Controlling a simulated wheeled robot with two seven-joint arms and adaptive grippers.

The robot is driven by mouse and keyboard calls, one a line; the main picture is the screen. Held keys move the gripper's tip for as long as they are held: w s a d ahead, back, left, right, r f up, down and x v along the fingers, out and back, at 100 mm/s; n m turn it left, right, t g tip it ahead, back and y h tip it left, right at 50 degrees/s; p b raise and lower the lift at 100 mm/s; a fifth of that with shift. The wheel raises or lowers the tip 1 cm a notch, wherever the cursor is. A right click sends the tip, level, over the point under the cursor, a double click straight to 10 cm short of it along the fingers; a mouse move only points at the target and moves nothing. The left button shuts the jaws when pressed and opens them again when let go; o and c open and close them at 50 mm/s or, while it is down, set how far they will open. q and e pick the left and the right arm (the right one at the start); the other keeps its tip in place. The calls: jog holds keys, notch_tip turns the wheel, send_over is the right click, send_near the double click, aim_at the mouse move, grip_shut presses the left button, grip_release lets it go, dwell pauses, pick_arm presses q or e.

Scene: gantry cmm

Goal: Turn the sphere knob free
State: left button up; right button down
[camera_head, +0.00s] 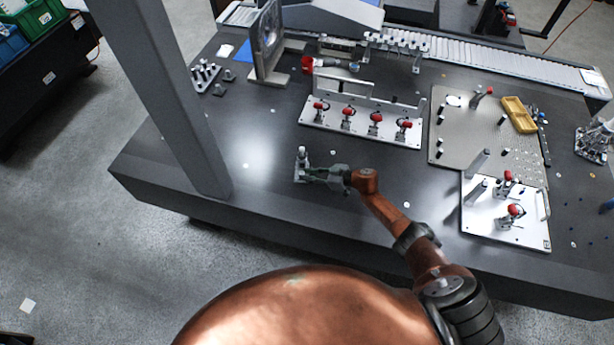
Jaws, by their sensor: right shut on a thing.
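A small grey post with a pale rounded top, which looks like the sphere knob (301,151), stands near the front middle of the dark table (265,190). My right gripper (304,172) reaches in from the right, low over the table, with its fingers at this post. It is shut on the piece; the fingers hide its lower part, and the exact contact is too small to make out. My left gripper is not in view.
A white plate with several red-handled clamps (355,128) lies behind my right gripper. A perforated plate (470,130) and a smaller white clamp plate (485,220) lie at right. A grey column (165,90) rises at left. The table between column and gripper is mostly clear.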

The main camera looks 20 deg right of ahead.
dwell(0.4)
jog(key=c, duration=1.8)
grip_release()
jog(key=shift+o, duration=0.2)
